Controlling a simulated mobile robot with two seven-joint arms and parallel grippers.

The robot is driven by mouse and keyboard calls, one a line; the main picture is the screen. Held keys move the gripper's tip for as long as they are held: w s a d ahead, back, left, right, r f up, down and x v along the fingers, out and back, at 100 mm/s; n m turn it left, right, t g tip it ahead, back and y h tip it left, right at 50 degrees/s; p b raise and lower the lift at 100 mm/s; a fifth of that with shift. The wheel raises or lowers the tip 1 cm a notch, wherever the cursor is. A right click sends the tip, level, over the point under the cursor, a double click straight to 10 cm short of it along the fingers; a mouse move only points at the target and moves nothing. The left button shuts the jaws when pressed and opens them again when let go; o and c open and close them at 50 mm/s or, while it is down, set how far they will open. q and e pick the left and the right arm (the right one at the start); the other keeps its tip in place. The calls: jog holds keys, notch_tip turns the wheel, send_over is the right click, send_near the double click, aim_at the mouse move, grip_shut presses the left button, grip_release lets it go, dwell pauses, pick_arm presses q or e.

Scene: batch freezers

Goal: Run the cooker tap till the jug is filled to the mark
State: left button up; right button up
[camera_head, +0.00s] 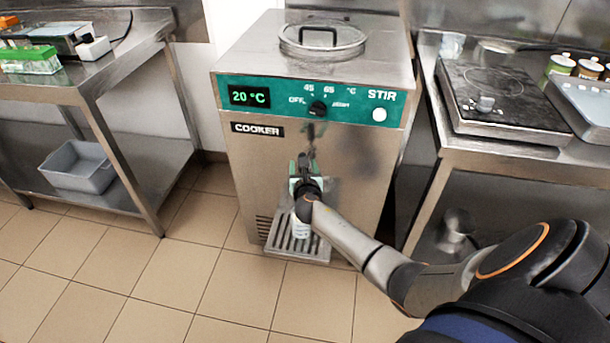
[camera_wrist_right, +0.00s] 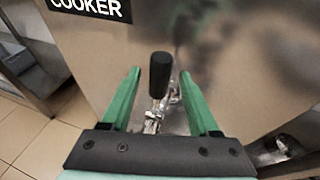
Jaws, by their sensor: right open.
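The cooker (camera_head: 345,190) is a steel cabinet with a green panel reading 20 °C. Its tap, with a black upright handle (camera_wrist_right: 160,72) and metal body (camera_wrist_right: 153,122), sticks out of the front. My right gripper (camera_wrist_right: 159,76) is open, its two green fingers on either side of the handle with visible gaps. In the head view my right gripper (camera_head: 304,180) is in front of the tap and hides most of it. A pale jug (camera_head: 300,229) stands on the drip tray (camera_head: 315,247) below, largely hidden by my wrist; its mark and level cannot be made out. My left gripper is out of view.
A steel table (camera_head: 110,62) stands at left with a grey bin (camera_head: 78,166) on its lower shelf. A counter (camera_head: 455,150) at right carries a hot plate (camera_head: 500,95) and several jars. The tiled floor at front left is clear.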

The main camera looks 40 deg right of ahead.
pick_arm(q)
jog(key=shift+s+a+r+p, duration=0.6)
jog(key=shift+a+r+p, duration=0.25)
jog(key=shift+p, duration=0.5)
pick_arm(e)
jog(key=v, duration=1)
jog(key=shift+s, duration=0.25)
jog(key=shift+a+r, duration=0.1)
jog(key=shift+a, duration=0.05)
